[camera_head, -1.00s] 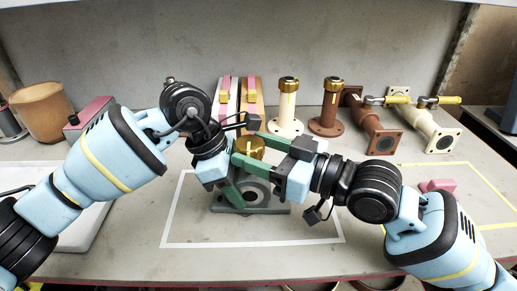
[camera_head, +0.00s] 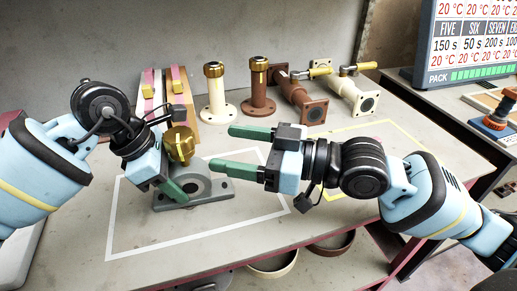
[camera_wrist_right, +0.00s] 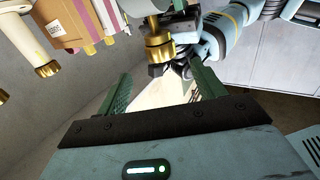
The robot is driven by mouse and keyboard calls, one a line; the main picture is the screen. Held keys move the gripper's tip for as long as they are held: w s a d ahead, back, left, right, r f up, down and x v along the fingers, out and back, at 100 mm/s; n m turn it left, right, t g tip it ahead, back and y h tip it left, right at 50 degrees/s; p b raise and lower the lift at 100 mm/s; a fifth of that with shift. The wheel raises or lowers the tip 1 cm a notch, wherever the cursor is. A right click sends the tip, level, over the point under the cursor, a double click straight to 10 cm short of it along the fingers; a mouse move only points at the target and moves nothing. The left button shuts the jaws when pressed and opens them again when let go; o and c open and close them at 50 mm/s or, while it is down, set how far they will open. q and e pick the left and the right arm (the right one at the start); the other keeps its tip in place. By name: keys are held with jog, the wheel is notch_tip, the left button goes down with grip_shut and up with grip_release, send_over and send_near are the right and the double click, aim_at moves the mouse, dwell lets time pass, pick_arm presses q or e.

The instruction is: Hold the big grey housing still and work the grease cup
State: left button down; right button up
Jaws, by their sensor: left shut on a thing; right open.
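The big grey housing (camera_head: 218,190) stands on the table inside a white outline, its round bore facing up and forward. The brass grease cup (camera_head: 180,143) sits on top of it. My left gripper (camera_head: 176,192) is shut on the housing's left side, its green fingers hiding part of it. My right gripper (camera_head: 222,148) is open and empty, to the right of the cup and apart from it. In the right wrist view the brass cup (camera_wrist_right: 158,42) shows beyond the open fingers (camera_wrist_right: 162,90).
Behind stand pink-edged boxes (camera_head: 178,95), a cream flanged pipe (camera_head: 216,95), a brown one (camera_head: 259,90) and two valved pipes (camera_head: 350,92). A yellow outline (camera_head: 425,135) encloses bare table at right. A display board (camera_head: 475,40) stands far right. Round rings (camera_head: 272,264) lie below the front edge.

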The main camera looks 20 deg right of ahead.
aim_at(179, 140)
jog(key=shift+v, duration=1.85)
pick_arm(q)
jog(key=c, duration=0.7)
grip_release()
jog(key=shift+r, duration=0.1)
jog(key=v, duration=1.2)
